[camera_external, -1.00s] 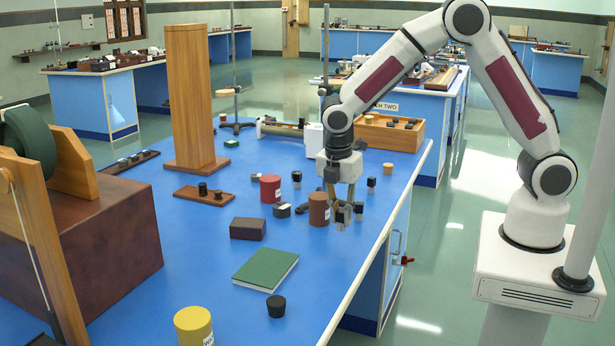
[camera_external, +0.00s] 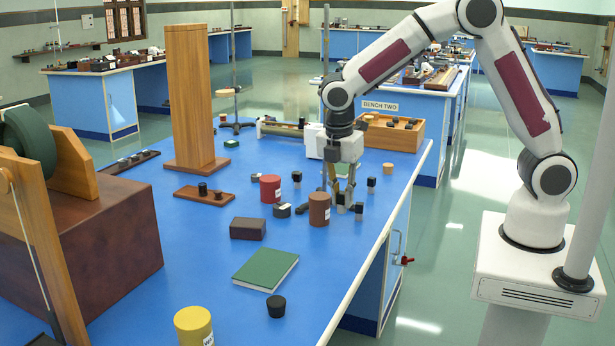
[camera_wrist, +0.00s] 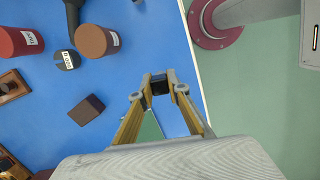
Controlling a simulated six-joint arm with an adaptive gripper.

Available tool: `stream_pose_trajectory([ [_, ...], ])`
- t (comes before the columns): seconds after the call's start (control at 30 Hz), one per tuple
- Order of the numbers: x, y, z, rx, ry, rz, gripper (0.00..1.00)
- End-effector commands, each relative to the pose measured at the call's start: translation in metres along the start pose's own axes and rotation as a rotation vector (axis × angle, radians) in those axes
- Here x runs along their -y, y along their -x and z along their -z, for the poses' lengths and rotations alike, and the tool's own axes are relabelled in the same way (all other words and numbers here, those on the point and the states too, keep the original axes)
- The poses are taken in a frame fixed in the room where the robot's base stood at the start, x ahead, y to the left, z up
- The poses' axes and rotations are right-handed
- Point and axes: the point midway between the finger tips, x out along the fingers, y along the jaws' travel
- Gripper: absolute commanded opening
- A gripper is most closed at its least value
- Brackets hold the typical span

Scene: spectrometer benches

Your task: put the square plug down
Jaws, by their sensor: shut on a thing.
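My gripper (camera_external: 341,196) is shut on a small dark square plug (camera_external: 340,200), low over the right edge of the blue bench. In the wrist view, the plug (camera_wrist: 159,85) shows between my fingertips (camera_wrist: 159,78). Whether its underside touches the bench cannot be told. A similar small dark-topped plug (camera_external: 359,209) stands close to the right of my fingers. The brown jar (camera_external: 319,209) is just left of my gripper; it also shows in the wrist view (camera_wrist: 96,41).
The bench edge (camera_external: 385,229) is close on the right. Blue surface is clear in front.

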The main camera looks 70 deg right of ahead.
Motion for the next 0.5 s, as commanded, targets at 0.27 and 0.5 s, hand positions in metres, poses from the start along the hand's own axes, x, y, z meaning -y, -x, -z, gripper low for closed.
stream_pose_trajectory([
  [0.27, 0.004, -0.005, 0.009, 0.001, 0.019, -0.002, 0.00],
  [0.5, -0.006, -0.012, 0.046, 0.000, 0.078, -0.013, 0.00],
])
